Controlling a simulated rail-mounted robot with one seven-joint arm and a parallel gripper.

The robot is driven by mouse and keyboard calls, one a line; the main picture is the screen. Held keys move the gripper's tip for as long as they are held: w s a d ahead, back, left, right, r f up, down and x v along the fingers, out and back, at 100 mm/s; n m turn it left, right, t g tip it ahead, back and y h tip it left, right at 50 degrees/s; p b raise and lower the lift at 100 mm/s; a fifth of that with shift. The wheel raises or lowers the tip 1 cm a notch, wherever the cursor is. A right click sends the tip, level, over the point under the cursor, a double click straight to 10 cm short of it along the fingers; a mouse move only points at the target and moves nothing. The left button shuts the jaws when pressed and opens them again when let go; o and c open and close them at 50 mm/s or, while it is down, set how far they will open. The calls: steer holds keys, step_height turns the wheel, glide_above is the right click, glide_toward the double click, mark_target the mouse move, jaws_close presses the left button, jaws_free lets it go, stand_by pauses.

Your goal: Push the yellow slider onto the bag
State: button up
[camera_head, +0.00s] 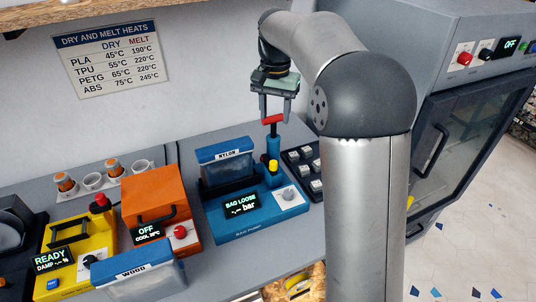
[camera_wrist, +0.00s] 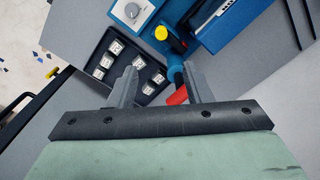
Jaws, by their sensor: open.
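The yellow slider (camera_head: 273,166) sits on the blue pump (camera_head: 240,235), right of the bag. It also shows in the wrist view (camera_wrist: 161,33), with a dark part beside it. The bag (camera_head: 235,168), labelled NYLON on its blue top strip, stands upright at the back of the pump. The pump display reads BAG LOOSE. My gripper (camera_head: 277,112) is open, fingers pointing down, above and behind the slider at the red pump handle (camera_head: 273,119). In the wrist view the handle (camera_wrist: 178,96) lies near the right finger; I cannot tell whether they touch.
A tray of small labelled blocks (camera_head: 304,170) is right of the pump. An orange box (camera_head: 155,202), a yellow device (camera_head: 75,248) and a WOOD bag (camera_head: 140,279) stand left. A wall (camera_head: 190,70) rises behind; a grey cabinet (camera_head: 440,60) stands right.

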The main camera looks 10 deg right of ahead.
mark_target(274, 162)
steer(key=f+p, duration=0.1)
steer(key=f, duration=1.6)
steer(key=shift+w+f+p, duration=0.15)
steer(key=shift+w+p, duration=0.05)
steer(key=shift+p, duration=0.2)
steer(key=shift+c, duration=0.4)
